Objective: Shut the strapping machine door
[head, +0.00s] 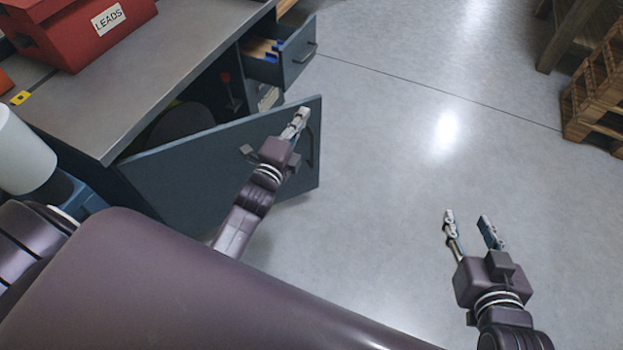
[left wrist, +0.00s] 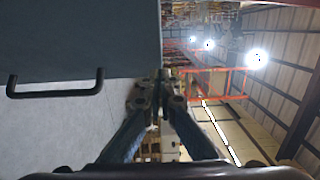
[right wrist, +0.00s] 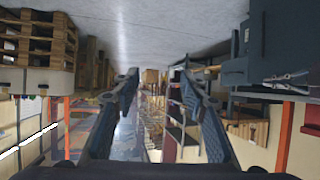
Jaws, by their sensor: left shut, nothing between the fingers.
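The strapping machine door (head: 190,167) is a blue-grey panel under the steel-topped bench, and it stands ajar with a dark opening behind it. Its black bar handle (head: 310,146) is near the free edge. In the left wrist view the door (left wrist: 80,40) fills the upper left, with the handle (left wrist: 55,93) below. My left gripper (head: 300,118) is shut and empty, in front of the door near its free edge and handle. I cannot tell whether it touches the door. My right gripper (head: 470,222) is open and empty over bare floor; it also shows in the right wrist view (right wrist: 158,72).
A drawer (head: 285,55) with blue items stands pulled out beyond the door. The bench top (head: 150,75) carries a red box (head: 75,30) labelled LEADS. Wooden pallets (head: 597,95) stand at the far right. The floor (head: 400,130) between is clear.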

